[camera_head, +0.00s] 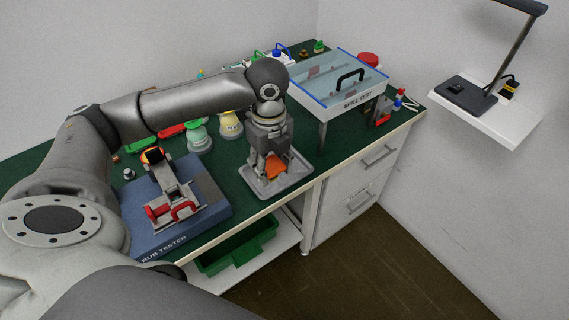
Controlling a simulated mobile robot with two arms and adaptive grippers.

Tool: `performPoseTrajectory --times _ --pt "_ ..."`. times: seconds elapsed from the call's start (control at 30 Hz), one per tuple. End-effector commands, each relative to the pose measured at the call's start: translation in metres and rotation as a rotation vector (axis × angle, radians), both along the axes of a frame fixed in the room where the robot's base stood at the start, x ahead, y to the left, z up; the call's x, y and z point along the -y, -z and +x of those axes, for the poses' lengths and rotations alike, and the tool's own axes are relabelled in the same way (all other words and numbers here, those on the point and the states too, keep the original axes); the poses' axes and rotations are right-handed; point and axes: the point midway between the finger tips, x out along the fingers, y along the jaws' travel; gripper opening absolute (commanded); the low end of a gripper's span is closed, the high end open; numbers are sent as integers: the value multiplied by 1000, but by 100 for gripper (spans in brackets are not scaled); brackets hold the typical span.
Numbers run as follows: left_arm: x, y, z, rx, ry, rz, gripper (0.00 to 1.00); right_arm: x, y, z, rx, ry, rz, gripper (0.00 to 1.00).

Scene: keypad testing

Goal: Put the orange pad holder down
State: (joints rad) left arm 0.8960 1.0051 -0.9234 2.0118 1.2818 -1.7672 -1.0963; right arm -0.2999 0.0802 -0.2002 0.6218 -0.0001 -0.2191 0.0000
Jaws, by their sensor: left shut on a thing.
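The orange pad holder (275,167) shows low between the fingers of my left gripper (272,163), which points down and is shut on it. Gripper and holder are over a grey tray (294,178) near the front edge of the green bench. I cannot tell whether the holder touches the tray floor, as the fingers hide part of it. My right gripper is not in view.
A blue rub tester (215,208) with a red clamp stands left of the tray. A clear-lidded spill test box (345,87) stands to the right. Bottles (199,138) stand behind. A green bin (240,250) is on the shelf below.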

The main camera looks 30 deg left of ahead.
Motion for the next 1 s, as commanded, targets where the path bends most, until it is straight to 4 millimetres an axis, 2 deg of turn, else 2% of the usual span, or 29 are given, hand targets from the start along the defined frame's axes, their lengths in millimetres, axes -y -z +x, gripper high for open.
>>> performPoseTrajectory --times 0.1,0.27,0.5,0.87,1.0 --pt "-12 10 23 0 -3 -1 15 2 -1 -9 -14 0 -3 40" --pt "-26 24 51 -1 -2 0 15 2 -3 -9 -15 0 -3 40" --pt "-41 65 79 -2 0 1 15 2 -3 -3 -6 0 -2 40" --pt "-49 86 94 0 2 1 15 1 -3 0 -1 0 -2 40" --pt "-49 107 92 -3 3 1 15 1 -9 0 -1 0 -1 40"
